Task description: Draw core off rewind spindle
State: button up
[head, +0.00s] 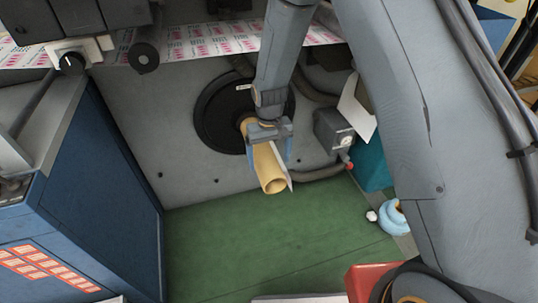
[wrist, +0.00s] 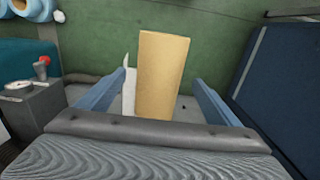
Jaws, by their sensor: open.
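The tan cardboard core (head: 269,174) sticks out from the black round plate (head: 215,118) on the grey machine wall, its open end pointing down and toward me. The rewind spindle is hidden by the core and my gripper. My gripper (head: 270,158) is above the core, its blue fingers on either side of it. In the wrist view the core (wrist: 162,75) lies between the two open fingers of my gripper (wrist: 163,85), with gaps on both sides. A thin white strip (wrist: 129,92) runs along the core's left side there.
A blue cabinet (head: 105,190) stands at left. A grey box with a red knob (head: 335,132) is close on the right. A printed web (head: 200,42) crosses above. Light blue rolls (head: 392,218) lie at right.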

jog(key=shift+f+b, duration=0.9)
jog(key=shift+f, duration=2)
jog(key=c, duration=1.4)
jog(key=shift+r+p, duration=0.25)
jog(key=shift+p, duration=0.1)
